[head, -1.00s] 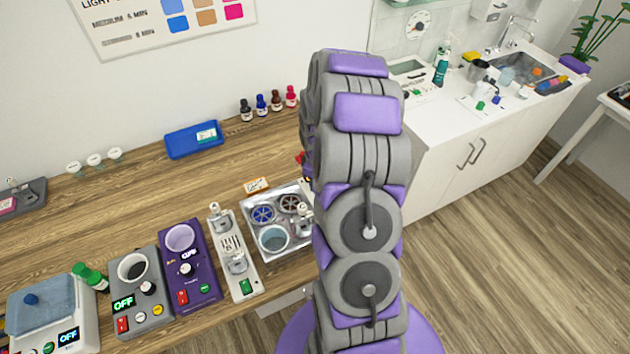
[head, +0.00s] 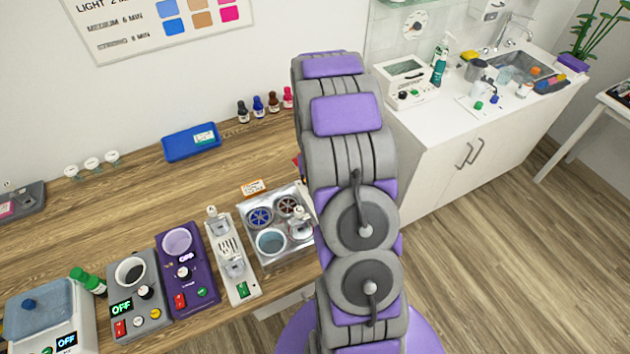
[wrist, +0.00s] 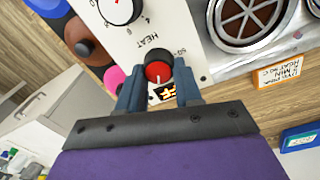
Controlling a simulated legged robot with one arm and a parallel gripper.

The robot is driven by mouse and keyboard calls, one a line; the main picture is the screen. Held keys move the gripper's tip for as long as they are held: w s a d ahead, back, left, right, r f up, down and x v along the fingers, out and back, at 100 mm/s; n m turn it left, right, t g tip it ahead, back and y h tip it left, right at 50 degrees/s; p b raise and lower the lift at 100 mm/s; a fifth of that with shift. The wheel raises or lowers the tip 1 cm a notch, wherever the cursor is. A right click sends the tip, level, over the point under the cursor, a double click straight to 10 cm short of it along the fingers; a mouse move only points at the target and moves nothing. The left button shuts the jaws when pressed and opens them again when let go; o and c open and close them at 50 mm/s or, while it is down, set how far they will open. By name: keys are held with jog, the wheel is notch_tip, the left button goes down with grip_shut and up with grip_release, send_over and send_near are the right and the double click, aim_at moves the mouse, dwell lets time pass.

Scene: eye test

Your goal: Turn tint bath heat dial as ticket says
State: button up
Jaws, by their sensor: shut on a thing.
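In the wrist view my gripper (wrist: 158,92) is shut on the heat dial (wrist: 157,72), a black knob with a red top and a white pointer line. "HEAT" and a "50" mark are printed beside it on the white panel (wrist: 185,28). The tint bath (head: 250,204) is a steel unit with round wells in the head view, partly behind my arm. The orange-edged ticket (wrist: 277,72) shows "MIN" and "HEAT" lines; its figures are too small to read surely. It also lies behind the bath in the head view (head: 253,187).
A white numbered dial (wrist: 120,8) sits near the heat dial. A blue tray (head: 191,143) and several small bottles (head: 265,104) stand behind. A white rack (head: 231,255), purple warmer (head: 187,270) and grey warmer (head: 138,296) stand left of the bath. The bench behind them is mostly clear.

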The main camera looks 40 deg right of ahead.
jog(key=m, duration=0.4)
jog(key=s+m, duration=0.1)
jog(key=m, duration=0.1)
jog(key=shift+f+p, duration=0.25)
jog(key=shift+p, duration=0.15)
jog(key=m+p, duration=0.1)
jog(key=m, duration=0.5)
jog(key=shift+m+y, duration=0.3)
jog(key=shift+w, duration=0.1)
jog(key=o, duration=1)
jog(key=shift+w+a+r, duration=0.15)
jog(key=shift+a, duration=0.1)
jog(key=shift+o, duration=0.2)
jog(key=shift+d+r, duration=0.1)
jog(key=shift+d, duration=0.05)
